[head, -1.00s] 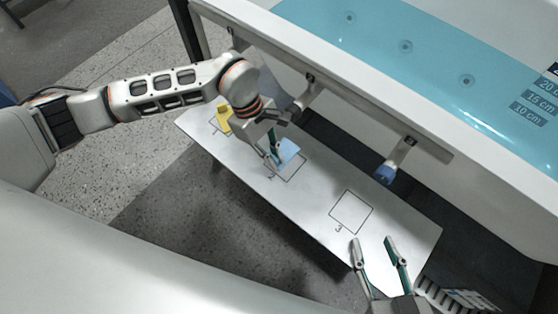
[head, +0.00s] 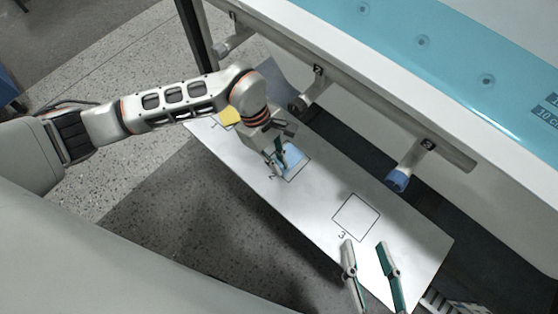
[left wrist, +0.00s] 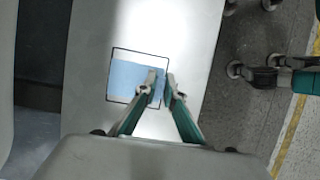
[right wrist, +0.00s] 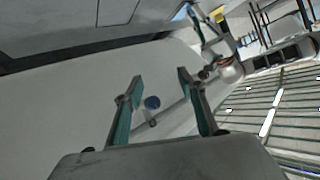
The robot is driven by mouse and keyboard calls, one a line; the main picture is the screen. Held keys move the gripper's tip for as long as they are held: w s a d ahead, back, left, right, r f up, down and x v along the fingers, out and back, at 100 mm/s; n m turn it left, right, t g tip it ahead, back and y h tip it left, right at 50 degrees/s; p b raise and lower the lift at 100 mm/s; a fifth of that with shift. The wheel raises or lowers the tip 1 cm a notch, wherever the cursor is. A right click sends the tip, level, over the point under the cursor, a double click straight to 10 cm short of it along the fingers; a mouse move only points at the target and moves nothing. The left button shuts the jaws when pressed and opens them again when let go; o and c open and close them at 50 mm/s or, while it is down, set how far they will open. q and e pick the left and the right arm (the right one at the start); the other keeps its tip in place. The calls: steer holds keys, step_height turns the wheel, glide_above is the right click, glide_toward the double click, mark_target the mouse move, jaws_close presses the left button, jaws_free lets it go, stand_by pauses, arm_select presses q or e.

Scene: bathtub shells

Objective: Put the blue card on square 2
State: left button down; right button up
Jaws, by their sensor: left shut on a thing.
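The blue card (head: 294,156) is at square 2 (head: 291,178), a black outline on the white board. In the left wrist view the card (left wrist: 128,78) lies within the outline (left wrist: 139,48), with a bare strip along the outline's top. My left gripper (head: 277,161) is over the square and shut on the card's edge; its fingertips also show in the left wrist view (left wrist: 161,88), and they hide part of the card. Whether the card touches the board everywhere I cannot tell. My right gripper (head: 365,246) is open and empty near the board's front end.
A yellow card (head: 229,117) lies at the far left square. Square 3 (head: 356,218) is empty. The white board (head: 325,190) runs alongside the bathtub (head: 400,90), whose blue-capped fitting (head: 397,180) sticks out near the board's edge.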

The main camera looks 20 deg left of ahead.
arm_select(q)
steer(key=c, duration=2.1)
jaws_free()
steer(key=shift+c, duration=0.2)
